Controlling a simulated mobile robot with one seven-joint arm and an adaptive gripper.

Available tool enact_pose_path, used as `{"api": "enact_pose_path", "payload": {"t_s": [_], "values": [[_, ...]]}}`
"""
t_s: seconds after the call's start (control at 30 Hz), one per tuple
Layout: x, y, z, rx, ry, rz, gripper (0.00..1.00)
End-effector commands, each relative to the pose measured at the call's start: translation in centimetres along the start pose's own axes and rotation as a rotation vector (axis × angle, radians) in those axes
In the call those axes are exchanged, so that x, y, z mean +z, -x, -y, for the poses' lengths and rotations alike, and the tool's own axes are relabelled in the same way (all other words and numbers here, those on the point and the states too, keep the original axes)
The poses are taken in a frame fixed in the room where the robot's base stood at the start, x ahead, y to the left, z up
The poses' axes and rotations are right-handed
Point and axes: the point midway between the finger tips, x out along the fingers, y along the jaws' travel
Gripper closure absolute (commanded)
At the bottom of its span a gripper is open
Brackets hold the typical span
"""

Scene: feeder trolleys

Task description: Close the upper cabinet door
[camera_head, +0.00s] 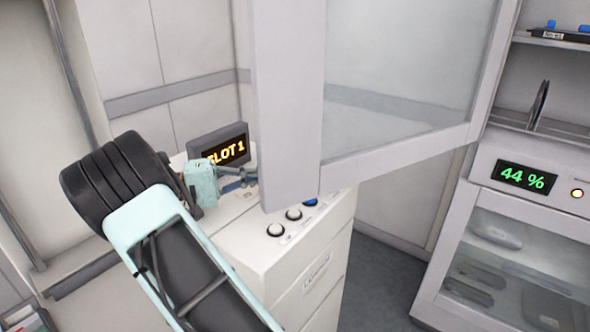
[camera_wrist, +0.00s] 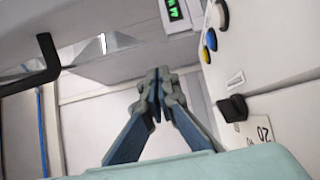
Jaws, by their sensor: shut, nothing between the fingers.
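The upper cabinet door (camera_head: 288,100), a pale frame around a glass pane, stands open in the head view. It swings out from the cabinet (camera_head: 483,150) on the right, and its free edge reaches toward the middle. My gripper (camera_head: 250,176) is left of the door's lower free corner, in front of the trolley display. Whether it touches the door cannot be told. In the wrist view my gripper (camera_wrist: 157,75) has its fingers together with nothing between them. A black bar handle (camera_wrist: 45,55) shows at the left there; which panel it belongs to is unclear.
A white trolley (camera_head: 330,245) with buttons and a "SLOT 1" display (camera_head: 228,146) stands below the door. The cabinet's "44 %" display (camera_head: 524,176) is above a closed lower glass door (camera_head: 515,265). Grey floor (camera_head: 385,275) is clear between them.

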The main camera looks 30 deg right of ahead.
Motion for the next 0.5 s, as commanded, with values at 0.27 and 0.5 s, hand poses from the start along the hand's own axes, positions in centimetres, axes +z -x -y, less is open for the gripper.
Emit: {"api": "enact_pose_path", "payload": {"t_s": [0.27, 0.5], "values": [[0.1, -5.3, -0.1, -0.001, 0.003, 0.005, 1.0], [0.6, -9.6, -0.1, -0.003, 0.004, -0.001, 1.0]]}}
